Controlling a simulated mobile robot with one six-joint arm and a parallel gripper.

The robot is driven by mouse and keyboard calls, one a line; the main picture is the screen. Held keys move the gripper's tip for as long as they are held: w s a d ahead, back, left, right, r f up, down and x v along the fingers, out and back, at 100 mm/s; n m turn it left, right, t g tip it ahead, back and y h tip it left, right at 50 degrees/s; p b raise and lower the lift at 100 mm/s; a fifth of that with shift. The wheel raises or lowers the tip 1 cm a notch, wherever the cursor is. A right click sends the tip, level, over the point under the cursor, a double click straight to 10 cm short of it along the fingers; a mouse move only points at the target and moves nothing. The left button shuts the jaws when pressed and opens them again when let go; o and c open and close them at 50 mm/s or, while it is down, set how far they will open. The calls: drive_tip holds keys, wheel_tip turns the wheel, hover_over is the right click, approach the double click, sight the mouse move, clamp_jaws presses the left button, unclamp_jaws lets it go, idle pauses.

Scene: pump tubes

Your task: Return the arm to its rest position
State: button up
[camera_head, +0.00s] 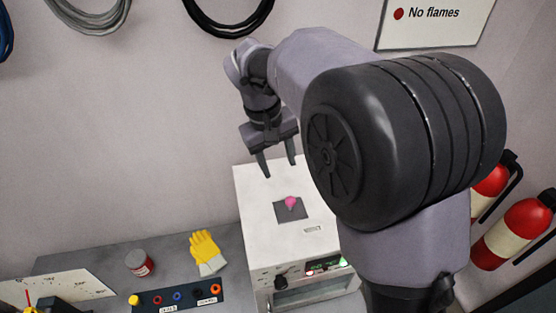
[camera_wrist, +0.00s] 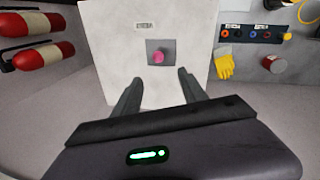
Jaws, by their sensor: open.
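My gripper (camera_head: 279,172) is open and empty, with its two fingers apart. In the head view it hangs above the rear part of a white box-shaped machine (camera_head: 255,232). In the wrist view the open fingers of my gripper (camera_wrist: 160,83) point toward the machine's top face (camera_wrist: 110,75). A pink knob-like piece (camera_head: 290,202) sits on a grey square plate (camera_head: 282,211) on top of the machine. The pink piece (camera_wrist: 158,58) shows beyond and between the fingertips in the wrist view, apart from them. My arm hides part of the machine's right side.
Left of the machine, the grey counter holds a yellow glove (camera_head: 203,246), a red-and-grey can (camera_head: 139,263) and a dark panel with coloured ports (camera_head: 178,297). Red fire extinguishers (camera_head: 513,232) stand at the right. Cables (camera_head: 228,22) and a "No flames" sign (camera_head: 435,22) are on the wall.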

idle(0.3)
drive_tip(key=s+d+f+m+t+y+b, duration=0.2)
drive_tip(key=s+d+f+m+b, duration=0.2)
drive_tip(key=s+f+b, duration=0.8)
drive_tip(key=s+d+f+m+t+y+b, duration=0.2)
drive_tip(key=s+f+b, duration=1)
drive_tip(key=b, duration=0.6)
drive_tip(key=d+f+m+t, duration=0.1)
drive_tip(key=d+m, duration=0.1)
drive_tip(key=m, duration=0.1)
drive_tip(key=shift+f+b, duration=0.3)
drive_tip(key=shift+b, duration=0.1)
